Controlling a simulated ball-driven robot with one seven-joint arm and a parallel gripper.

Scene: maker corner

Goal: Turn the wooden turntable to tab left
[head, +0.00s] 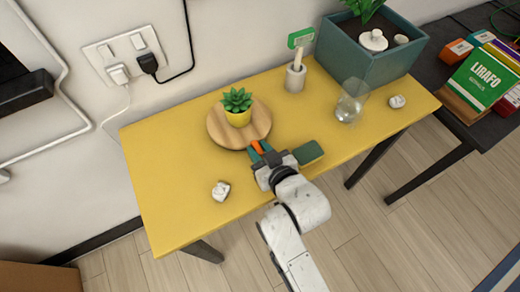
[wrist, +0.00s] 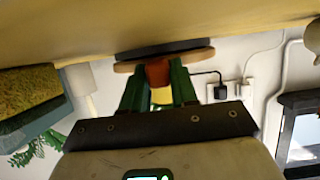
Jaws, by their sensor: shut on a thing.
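The wooden turntable (head: 220,131) is a round disc lying on the yellow table, left of the table's middle. A small succulent in a yellow pot (head: 238,118) stands on it. Its orange tab (head: 256,147) points toward the front edge, slightly right, in the head view. My gripper (head: 260,149) reaches in from the front with its green fingers on either side of the tab, shut on it. The wrist view is upside down; there the orange tab (wrist: 158,73) sits between the fingers (wrist: 158,84), below the turntable's edge (wrist: 126,67). The fingers partly hide the tab.
A green-and-yellow sponge (head: 309,153) lies close right of my gripper at the front edge. A clear glass (head: 350,102), a holder with a brush (head: 296,76) and a teal planter (head: 365,66) stand farther right. A crumpled white piece (head: 221,190) lies front left. The table's left is clear.

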